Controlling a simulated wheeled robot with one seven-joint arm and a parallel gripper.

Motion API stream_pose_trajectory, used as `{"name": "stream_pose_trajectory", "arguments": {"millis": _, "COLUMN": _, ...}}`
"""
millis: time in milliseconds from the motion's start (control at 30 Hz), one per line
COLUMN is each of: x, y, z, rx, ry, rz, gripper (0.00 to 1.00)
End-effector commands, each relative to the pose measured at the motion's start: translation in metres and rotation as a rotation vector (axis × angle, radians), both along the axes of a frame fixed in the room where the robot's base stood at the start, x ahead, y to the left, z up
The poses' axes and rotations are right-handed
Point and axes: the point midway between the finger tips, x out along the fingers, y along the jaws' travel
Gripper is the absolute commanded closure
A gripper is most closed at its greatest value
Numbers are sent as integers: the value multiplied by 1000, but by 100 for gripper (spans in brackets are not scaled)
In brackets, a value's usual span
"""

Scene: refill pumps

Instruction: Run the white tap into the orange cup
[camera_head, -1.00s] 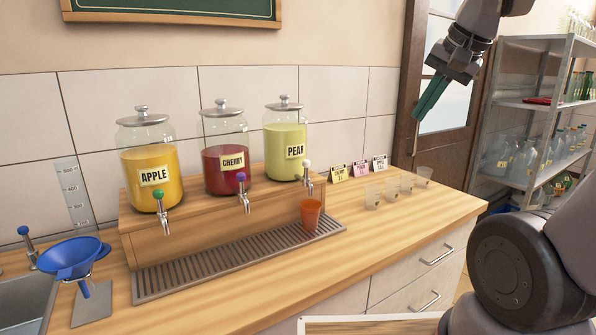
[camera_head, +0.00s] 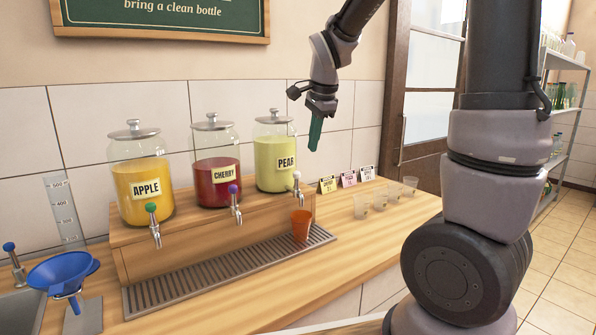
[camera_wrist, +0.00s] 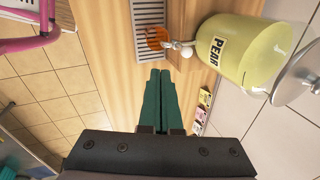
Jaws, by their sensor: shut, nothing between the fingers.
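The white tap (camera_head: 297,186) is on the pear jar (camera_head: 275,160) at the right end of the wooden stand. The orange cup (camera_head: 301,226) stands upright on the drip tray (camera_head: 215,270), below the white tap. Both show in the wrist view, the cup (camera_wrist: 157,38) next to the tap (camera_wrist: 183,48). My gripper (camera_head: 314,148) is shut and empty, with green fingers pointing down, in the air above and right of the tap. In the wrist view the fingertips (camera_wrist: 160,72) lie close together, below the cup in the picture. The cup's inside is not clear.
The cherry jar (camera_head: 216,170) with a purple tap and the apple jar (camera_head: 142,185) with a green tap stand to the left. Small cards (camera_head: 348,179) and clear cups (camera_head: 380,199) are right of the stand. A blue funnel (camera_head: 63,272) is at the left.

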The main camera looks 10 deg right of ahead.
Motion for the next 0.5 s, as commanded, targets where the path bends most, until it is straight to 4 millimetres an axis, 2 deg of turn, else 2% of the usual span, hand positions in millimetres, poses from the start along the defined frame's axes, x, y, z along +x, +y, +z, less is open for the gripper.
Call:
{"name": "stream_pose_trajectory", "arguments": {"millis": 167, "x": 0, "y": 0, "z": -2, "rx": 0, "ry": 1, "rz": 1, "gripper": 100}}
{"name": "stream_pose_trajectory", "arguments": {"millis": 267, "x": 3, "y": 1, "z": -10, "rx": 0, "ry": 2, "rz": 1, "gripper": 100}}
{"name": "stream_pose_trajectory", "arguments": {"millis": 500, "x": 16, "y": 3, "z": -54, "rx": -3, "ry": 5, "rz": 1, "gripper": 100}}
